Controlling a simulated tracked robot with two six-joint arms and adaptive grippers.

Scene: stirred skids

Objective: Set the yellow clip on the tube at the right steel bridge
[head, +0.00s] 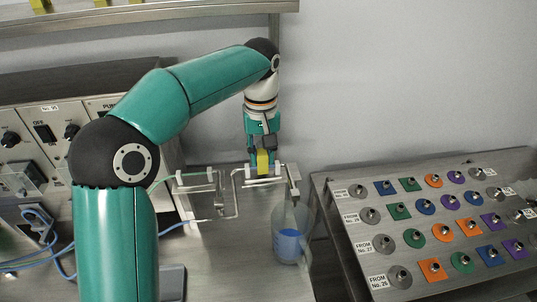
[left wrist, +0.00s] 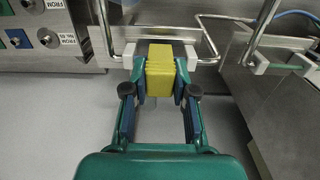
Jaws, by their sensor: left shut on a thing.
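My left gripper (head: 262,157) is shut on the yellow clip (head: 263,163), just above the right steel bridge (head: 236,196). White blocks (head: 250,170) sit on either side of the clip there. In the left wrist view, the clip (left wrist: 160,75) is between the blue fingers of my gripper (left wrist: 160,88), by the white blocks (left wrist: 190,58). The tube at this bridge is mostly hidden by the clip and fingers; I cannot tell whether the clip touches it. My right gripper is in neither view.
The left bridge with a green tube (head: 195,174) stands to the left. A beaker with blue liquid (head: 289,245) is in front of the right bridge. A sloped panel of coloured knobs (head: 450,266) is at the right, a control box (head: 50,130) at the left.

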